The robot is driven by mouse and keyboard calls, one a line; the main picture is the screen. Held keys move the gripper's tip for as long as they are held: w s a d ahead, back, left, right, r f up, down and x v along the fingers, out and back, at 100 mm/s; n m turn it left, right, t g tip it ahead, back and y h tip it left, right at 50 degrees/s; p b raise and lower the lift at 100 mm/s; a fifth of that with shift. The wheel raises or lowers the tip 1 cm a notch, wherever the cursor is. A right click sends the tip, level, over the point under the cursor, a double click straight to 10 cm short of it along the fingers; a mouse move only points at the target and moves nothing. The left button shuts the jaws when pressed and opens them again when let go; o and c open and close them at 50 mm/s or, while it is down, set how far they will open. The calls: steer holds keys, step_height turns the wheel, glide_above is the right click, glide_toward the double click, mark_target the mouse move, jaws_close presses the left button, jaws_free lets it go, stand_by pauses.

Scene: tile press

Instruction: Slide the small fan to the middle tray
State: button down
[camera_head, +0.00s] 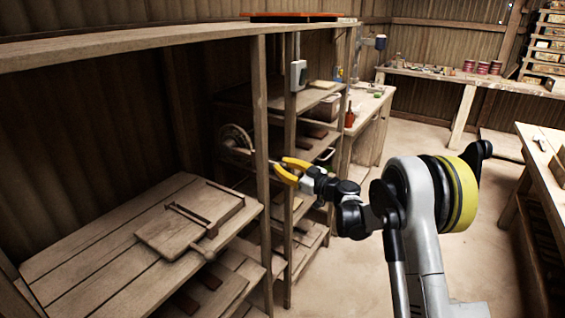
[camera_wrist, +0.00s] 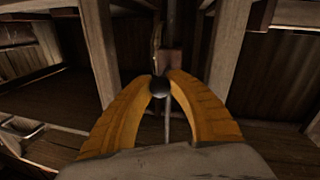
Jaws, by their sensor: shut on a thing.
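A round, pale, wheel-like thing (camera_head: 235,138), which looks like the small fan, stands behind the wooden posts at the shelves. A thin rod seems to run from it toward my gripper (camera_head: 277,167), whose yellow fingers are beside a shelf post. In the wrist view, my gripper (camera_wrist: 160,84) is shut on a dark round knob (camera_wrist: 160,88). A narrow, edge-on piece (camera_wrist: 156,48) shows beyond the knob; I cannot tell for sure how they join. Reddish-brown flat pieces (camera_head: 318,132) lie on the shelves, but I cannot tell which is the middle tray.
Upright wooden posts (camera_head: 262,120) stand close around my gripper. A wooden board with a handle (camera_head: 188,225) lies on the lower left shelf. A grey box (camera_head: 298,75) hangs on a post. A workbench (camera_head: 545,160) is at right; the floor between is clear.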

steer(key=shift+f, duration=0.5)
steer(key=c, duration=1.2)
jaws_free()
steer(key=shift+s+r, duration=0.1)
steer(key=shift+d, duration=0.1)
steer(key=v, duration=1.2)
